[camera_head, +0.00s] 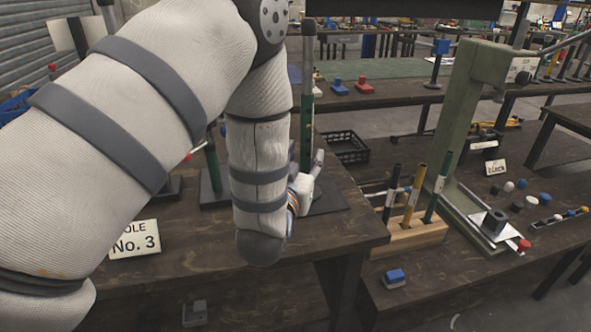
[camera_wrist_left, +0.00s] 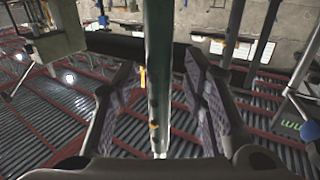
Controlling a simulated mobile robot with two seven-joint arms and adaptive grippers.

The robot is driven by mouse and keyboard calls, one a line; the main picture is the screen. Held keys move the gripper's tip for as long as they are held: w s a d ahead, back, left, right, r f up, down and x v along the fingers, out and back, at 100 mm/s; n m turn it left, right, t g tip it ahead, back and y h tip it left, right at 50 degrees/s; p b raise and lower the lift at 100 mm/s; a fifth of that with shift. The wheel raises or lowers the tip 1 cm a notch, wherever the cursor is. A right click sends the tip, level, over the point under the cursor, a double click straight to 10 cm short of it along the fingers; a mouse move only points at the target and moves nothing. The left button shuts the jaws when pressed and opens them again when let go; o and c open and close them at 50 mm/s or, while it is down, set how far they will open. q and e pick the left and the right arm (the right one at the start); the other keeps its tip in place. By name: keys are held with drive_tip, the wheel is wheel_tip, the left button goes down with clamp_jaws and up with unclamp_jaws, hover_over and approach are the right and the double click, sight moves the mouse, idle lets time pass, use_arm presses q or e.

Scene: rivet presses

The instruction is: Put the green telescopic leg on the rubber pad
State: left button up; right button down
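A tall green telescopic leg (camera_head: 306,120) stands upright in the head view, with a pale top end. My left gripper (camera_head: 307,183) is low beside its lower part, partly hidden by my own forearm. In the left wrist view the green leg (camera_wrist_left: 158,75) runs between the two fingers of my left gripper (camera_wrist_left: 158,105), with gaps on both sides. The fingers are apart and not closed on it. A flat black pad (camera_head: 328,201) lies on the table around the leg's foot; the contact there is hidden. My right gripper is in neither view.
Another green post (camera_head: 213,168) stands on a black base behind my arm. A wooden block (camera_head: 408,237) holds black, yellow and green rods. A green press (camera_head: 462,110) stands at right. A No. 3 sign (camera_head: 135,240) and a black crate (camera_head: 345,147) are nearby.

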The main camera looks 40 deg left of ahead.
use_arm(q)
drive_tip(key=v, duration=0.9)
drive_tip(key=shift+s, duration=0.2)
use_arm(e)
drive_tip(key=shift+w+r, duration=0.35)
use_arm(q)
drive_tip(key=shift+r, duration=0.1)
